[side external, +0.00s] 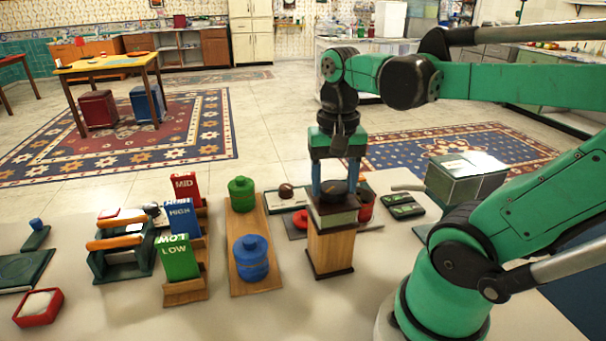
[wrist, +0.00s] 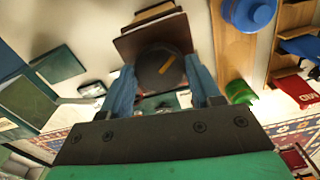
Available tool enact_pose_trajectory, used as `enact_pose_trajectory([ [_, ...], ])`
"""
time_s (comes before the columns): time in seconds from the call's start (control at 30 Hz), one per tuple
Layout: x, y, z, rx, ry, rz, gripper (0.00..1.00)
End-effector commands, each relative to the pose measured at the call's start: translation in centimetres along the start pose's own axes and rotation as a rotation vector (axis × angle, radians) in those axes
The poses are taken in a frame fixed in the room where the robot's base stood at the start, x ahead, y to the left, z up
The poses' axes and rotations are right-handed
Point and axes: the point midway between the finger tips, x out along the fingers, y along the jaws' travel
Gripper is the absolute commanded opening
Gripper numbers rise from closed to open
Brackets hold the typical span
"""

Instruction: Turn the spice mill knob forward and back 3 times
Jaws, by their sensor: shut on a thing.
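The spice mill (side external: 331,247) is a wooden box with a dark base and a dark top, standing upright on the light counter. Its round dark knob (side external: 334,187) sits on top; in the wrist view the knob (wrist: 160,70) shows an orange stripe pointing to the upper right. My gripper (side external: 336,180) points straight down over the mill. Its two blue fingers are on either side of the knob and shut on it, as the wrist view of the gripper (wrist: 165,85) also shows. The far side of the knob is hidden.
Left of the mill, a wooden board (side external: 266,286) bears a blue jar (side external: 251,258) and a green jar (side external: 242,194). Further left is a rack with green, blue and red cards. A red cup (side external: 366,205) stands close behind the mill. A green metal box (side external: 466,178) is at right.

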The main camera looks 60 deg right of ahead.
Motion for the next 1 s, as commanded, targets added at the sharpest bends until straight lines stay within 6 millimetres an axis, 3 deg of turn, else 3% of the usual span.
enact_pose_trajectory([
  [0.5,-0.03,0.00,0.02,0.411,-0.001,0.001,0.04],
  [1.0,-0.03,0.00,0.02,0.545,-0.001,0.001,0.04],
])
